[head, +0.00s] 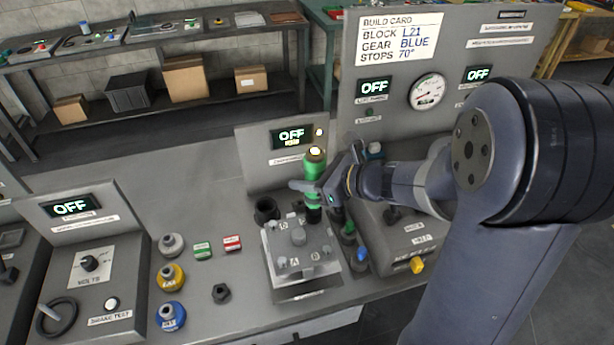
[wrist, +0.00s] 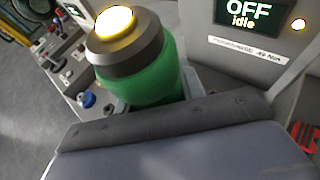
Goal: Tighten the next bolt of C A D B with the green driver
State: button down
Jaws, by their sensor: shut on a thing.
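My gripper (head: 322,186) is shut on the green driver (head: 315,165) and holds it upright, with its yellow cap lit. The driver's lower end is at the back right of the metal block (head: 305,270), near the corner bolt there; I cannot tell whether it touches that bolt. The block's top carries the letters A and B at the front and D and what looks like C at the back. In the wrist view the green driver (wrist: 150,75) fills the upper left.
A display (wrist: 248,12) behind the driver reads OFF, idle. A black socket (head: 266,210) stands left behind the block. Green and blue tools (head: 360,258) stand close to its right.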

aim_at(306, 160)
jog(key=shift+r+p, duration=2.2)
jog(key=shift+r, duration=0.4)
jog(key=shift+a, duration=0.1)
